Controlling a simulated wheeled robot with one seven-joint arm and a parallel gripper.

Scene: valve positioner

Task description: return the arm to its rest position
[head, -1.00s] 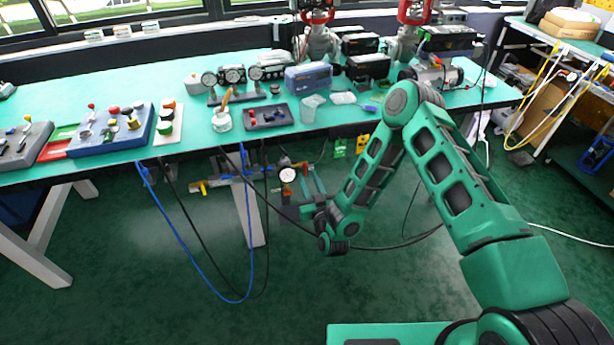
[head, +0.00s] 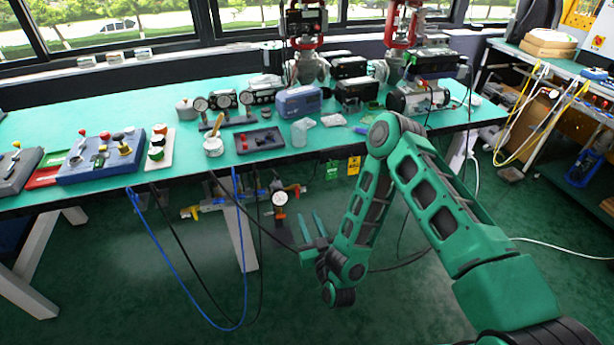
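My arm (head: 437,195) is green with dark joints and reaches in from the lower right, bent at a high elbow in front of the table's right part. Its forearm runs down to the wrist, below the table's front edge. My gripper (head: 308,213) has two thin green fingers that point upward with a gap between them. It is open, and I see nothing between the fingers. A round white gauge (head: 279,198) hangs under the table edge, just left of the fingertips in the picture.
The green table (head: 105,210) carries button boxes, gauges and valve devices. Blue hoses (head: 176,275) and black cables hang in front of it, one black cable passing near my wrist. A shelf (head: 548,150) with yellow cables stands at right. Green floor (head: 120,280) is open in front.

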